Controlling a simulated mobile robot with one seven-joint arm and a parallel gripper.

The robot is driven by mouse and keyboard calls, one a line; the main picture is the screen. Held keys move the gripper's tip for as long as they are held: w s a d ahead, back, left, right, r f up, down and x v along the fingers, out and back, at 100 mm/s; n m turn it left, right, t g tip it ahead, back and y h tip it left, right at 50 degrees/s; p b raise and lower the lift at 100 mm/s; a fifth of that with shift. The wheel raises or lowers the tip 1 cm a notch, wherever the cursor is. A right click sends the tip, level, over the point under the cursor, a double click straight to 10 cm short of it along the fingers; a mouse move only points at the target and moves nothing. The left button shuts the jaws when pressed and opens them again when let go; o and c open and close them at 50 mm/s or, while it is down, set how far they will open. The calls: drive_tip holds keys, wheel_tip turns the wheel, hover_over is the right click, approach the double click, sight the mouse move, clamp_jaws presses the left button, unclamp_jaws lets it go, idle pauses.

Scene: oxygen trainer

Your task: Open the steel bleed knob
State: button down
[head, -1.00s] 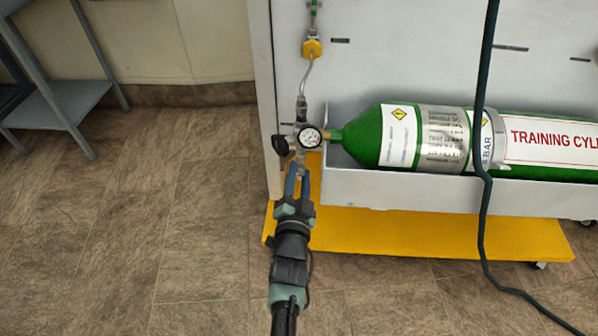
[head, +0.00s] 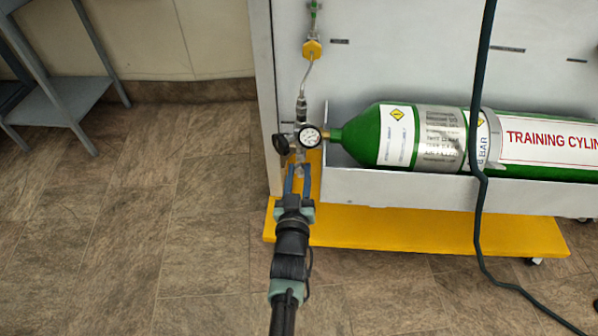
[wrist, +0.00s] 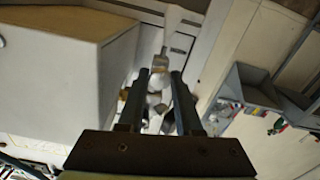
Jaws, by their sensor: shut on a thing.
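The small steel bleed knob (head: 300,171) hangs at the bottom of the regulator, below the round pressure gauge (head: 309,138). It is small and partly hidden by my fingers. My gripper (head: 297,168) reaches up from below with its two blue-grey fingers on either side of the knob, shut on it at the tips. In the wrist view the fingertips (wrist: 159,74) stand a little apart, with pale metal parts showing between and beyond them. How far the knob is turned cannot be told.
A black knob (head: 281,144) sits just left of the gauge. The green cylinder (head: 353,135) lies in a grey tray (head: 400,190) at right, above a yellow base (head: 420,228). A dark hose (head: 478,215) hangs in front. Floor at left is clear, up to a grey stand (head: 70,100).

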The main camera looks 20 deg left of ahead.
drive_tip(key=shift+n, duration=0.6)
drive_tip(key=c, duration=0.6)
unclamp_jaws()
drive_tip(key=shift+p+v, duration=3.1)
drive_tip(key=shift+v, duration=3.45)
